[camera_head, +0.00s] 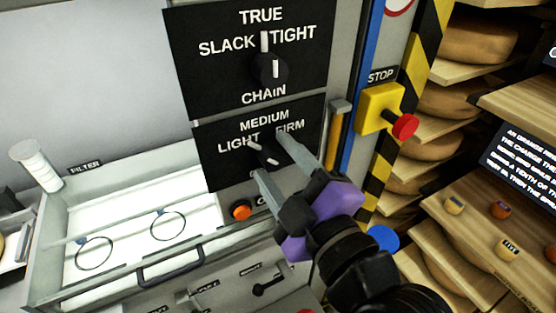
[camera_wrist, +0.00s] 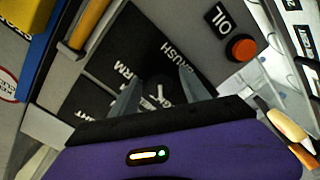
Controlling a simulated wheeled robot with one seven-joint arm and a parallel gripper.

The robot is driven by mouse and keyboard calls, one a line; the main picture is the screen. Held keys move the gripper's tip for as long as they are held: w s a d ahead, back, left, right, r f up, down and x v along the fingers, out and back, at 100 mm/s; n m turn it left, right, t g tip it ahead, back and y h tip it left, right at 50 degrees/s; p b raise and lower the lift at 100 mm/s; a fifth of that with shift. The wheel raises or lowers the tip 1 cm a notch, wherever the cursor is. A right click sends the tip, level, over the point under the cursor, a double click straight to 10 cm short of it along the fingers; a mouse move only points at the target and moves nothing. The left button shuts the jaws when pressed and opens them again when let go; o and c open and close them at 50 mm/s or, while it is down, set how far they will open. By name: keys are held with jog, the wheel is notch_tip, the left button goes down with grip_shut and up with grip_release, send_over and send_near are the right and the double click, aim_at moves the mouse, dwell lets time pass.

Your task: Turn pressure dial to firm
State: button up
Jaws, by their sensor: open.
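The pressure dial (camera_head: 264,154) is a dark knob with a white line, on a black plate marked LIGHT, MEDIUM and FIRM. Its white line slants from upper left to lower right, its upper end toward LIGHT. My gripper (camera_head: 271,156) is open, with one grey finger at the FIRM side and the other below the knob. In the wrist view my gripper (camera_wrist: 158,90) has the dark dial (camera_wrist: 158,86) between its fingers. I cannot tell whether the fingers touch it. The plate's lower label is partly hidden by my gripper in the head view.
Above is a chain dial (camera_head: 269,68) marked SLACK, TRUE and TIGHT. An orange button (camera_head: 241,210) sits below the plate. To the right are a yellow box with a red STOP button (camera_head: 405,126), a yellow-handled lever (camera_head: 335,135) and cheese shelves (camera_head: 470,100).

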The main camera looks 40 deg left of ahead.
grip_shut()
jog(key=shift+m, duration=0.3)
jog(key=m, duration=0.3)
jog(key=shift+m, duration=0.3)
jog(key=m+p, duration=0.1)
jog(key=m, duration=0.3)
jog(key=shift+m, duration=0.3)
jog(key=m+p, duration=0.2)
jog(key=m, duration=0.3)
jog(key=shift+s+r+p, duration=0.1)
jog(key=shift+r+p, duration=0.05)
jog(key=shift+p, duration=0.25)
jog(key=shift+m+p, duration=0.95)
jog(key=shift+m, duration=1.05)
